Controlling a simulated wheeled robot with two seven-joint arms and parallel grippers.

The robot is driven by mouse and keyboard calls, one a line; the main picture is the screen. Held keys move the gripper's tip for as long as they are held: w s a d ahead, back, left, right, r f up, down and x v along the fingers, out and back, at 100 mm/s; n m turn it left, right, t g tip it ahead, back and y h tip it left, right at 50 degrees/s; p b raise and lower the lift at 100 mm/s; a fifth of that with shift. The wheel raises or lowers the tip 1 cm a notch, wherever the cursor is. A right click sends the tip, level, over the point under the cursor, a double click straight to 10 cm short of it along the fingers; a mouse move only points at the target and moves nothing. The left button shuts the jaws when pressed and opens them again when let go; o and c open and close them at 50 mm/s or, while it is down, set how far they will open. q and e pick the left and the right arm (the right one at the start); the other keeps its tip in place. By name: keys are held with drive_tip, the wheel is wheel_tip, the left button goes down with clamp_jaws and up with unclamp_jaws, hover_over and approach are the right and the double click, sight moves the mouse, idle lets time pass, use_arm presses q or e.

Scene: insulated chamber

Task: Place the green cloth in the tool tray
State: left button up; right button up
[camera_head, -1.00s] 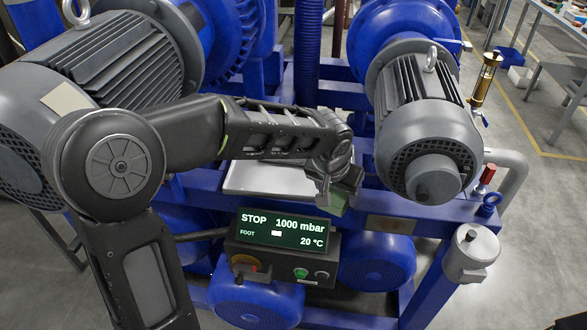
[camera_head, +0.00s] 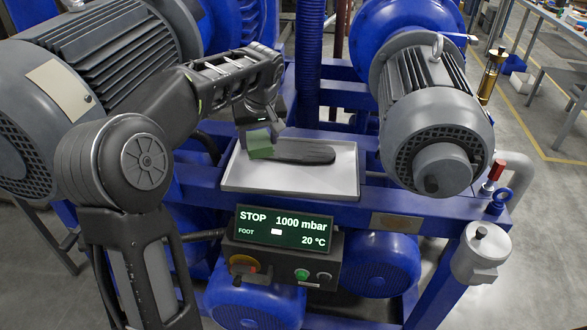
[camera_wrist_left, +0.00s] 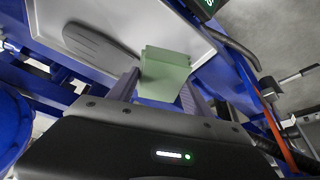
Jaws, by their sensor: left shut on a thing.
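The green cloth (camera_head: 261,143) is a small folded block held in my left gripper (camera_head: 259,129), over the left part of the tool tray. The cloth also shows between the two fingers in the left wrist view (camera_wrist_left: 164,74). The tool tray (camera_head: 290,181) is a shallow light-grey tray with a raised rim on the blue frame; it also shows in the left wrist view (camera_wrist_left: 140,18). I cannot tell whether the cloth touches the tray floor. My right gripper is not in view.
A dark flat tool (camera_head: 304,152) lies in the tray, right beside the cloth. A grey motor (camera_head: 432,115) stands right of the tray and a larger one (camera_head: 90,75) left. A control box with a display (camera_head: 277,230) sits in front. The tray's front part is clear.

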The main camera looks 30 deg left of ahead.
sight(262, 152)
use_arm(q)
drive_tip(key=shift+f+p, duration=0.3)
drive_tip(key=shift+f, duration=2.85)
drive_tip(key=shift+f, duration=1.85)
drive_tip(key=shift+f, duration=0.1)
drive_tip(key=shift+f, duration=0.15)
drive_tip(key=o, duration=1.5)
drive_tip(key=shift+c, duration=0.2)
drive_tip(key=shift+r, duration=0.2)
drive_tip(key=b+v, duration=0.1)
drive_tip(key=v, duration=1.1)
drive_tip(key=shift+r, duration=0.1)
